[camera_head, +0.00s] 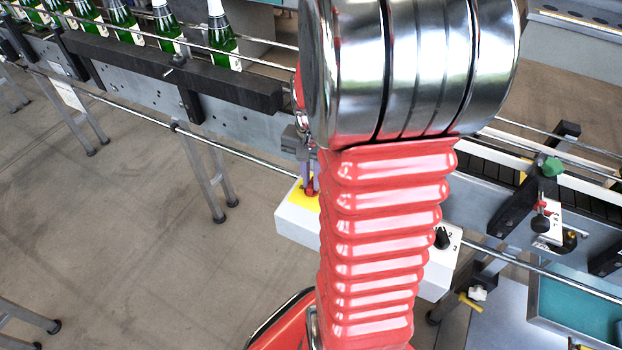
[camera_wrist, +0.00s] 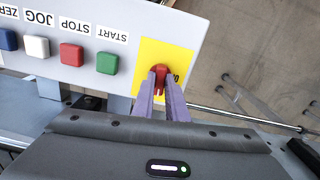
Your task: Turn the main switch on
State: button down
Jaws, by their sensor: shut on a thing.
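The main switch (camera_wrist: 160,76) is a red knob on a yellow plate (camera_wrist: 178,54) on the grey-white control panel (camera_wrist: 105,16). In the wrist view my gripper (camera_wrist: 160,84) has its two purple fingers closed around the red knob. In the head view the red knob (camera_head: 310,187) shows just left of my arm, with my gripper fingers (camera_head: 311,178) on it from above. The fingers hide part of the knob and of the plate's lettering. My arm hides the middle of the control box (camera_head: 296,222).
On the panel, a green START button (camera_wrist: 108,63), a red STOP button (camera_wrist: 71,54), a white JOG button (camera_wrist: 37,46) and a blue button (camera_wrist: 8,39) sit beside the switch. A black selector knob (camera_head: 441,238) is right of my arm. Green bottles (camera_head: 222,36) stand on the conveyor behind.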

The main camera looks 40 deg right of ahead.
jog(key=shift+s+m, duration=0.1)
jog(key=shift+m, duration=0.5)
jog(key=c, duration=1.8)
grip_release()
jog(key=shift+o, duration=0.2)
notch_tip(320, 180, up, 14)
jog(key=shift+f, duration=0.2)
